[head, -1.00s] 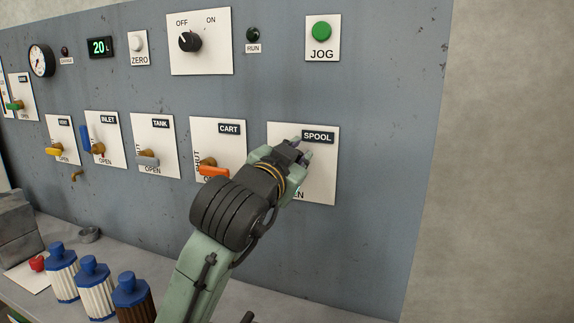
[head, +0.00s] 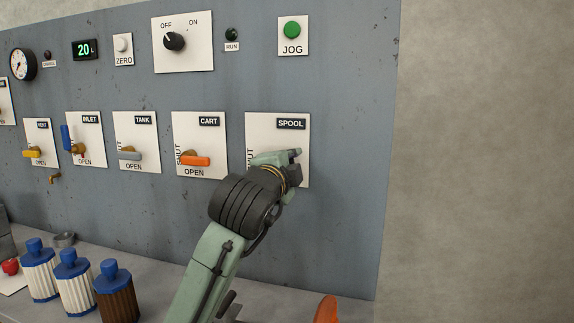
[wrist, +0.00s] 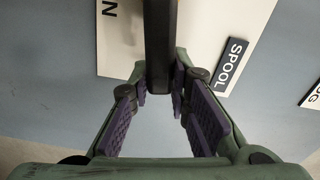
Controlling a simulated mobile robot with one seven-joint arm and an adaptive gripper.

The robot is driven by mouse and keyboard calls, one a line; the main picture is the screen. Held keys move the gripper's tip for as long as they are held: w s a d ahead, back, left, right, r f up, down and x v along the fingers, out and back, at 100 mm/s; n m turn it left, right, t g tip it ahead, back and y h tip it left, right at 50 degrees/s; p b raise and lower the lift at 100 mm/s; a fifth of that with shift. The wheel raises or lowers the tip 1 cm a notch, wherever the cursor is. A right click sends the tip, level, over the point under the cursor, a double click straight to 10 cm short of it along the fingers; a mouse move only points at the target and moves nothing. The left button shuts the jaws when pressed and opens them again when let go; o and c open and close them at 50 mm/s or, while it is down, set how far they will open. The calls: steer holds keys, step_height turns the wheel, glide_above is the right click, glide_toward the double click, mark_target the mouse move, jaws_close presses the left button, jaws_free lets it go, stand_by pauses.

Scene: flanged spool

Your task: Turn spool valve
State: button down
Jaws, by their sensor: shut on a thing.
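The white SPOOL plate (head: 262,133) is at the right end of the lower row of valve plates, and it also shows in the wrist view (wrist: 120,45). My gripper (head: 295,162) is in front of this plate, below the SPOOL label, and hides the spool valve from the head. In the wrist view my gripper (wrist: 163,88) has its purple-padded fingers on both sides of a dark bar, the spool valve handle (wrist: 160,45). It is shut on this handle. The handle's angle against the SHUT and OPEN marks is hidden in the head view.
The CART valve with its orange handle (head: 196,161) is just left of my gripper. The green JOG button (head: 292,29) is above. Several capped bottles (head: 74,282) stand on the bench at lower left. An orange object (head: 327,309) shows at the bottom edge.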

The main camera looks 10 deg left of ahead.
steer(key=shift+d+f+m+b, duration=0.1)
steer(key=shift+f+m+b, duration=0.55)
steer(key=shift+m, duration=0.45)
steer(key=shift+f, duration=0.1)
steer(key=c, duration=1.5)
jaws_free()
steer(key=s, duration=1.2)
steer(key=shift+a, duration=0.25)
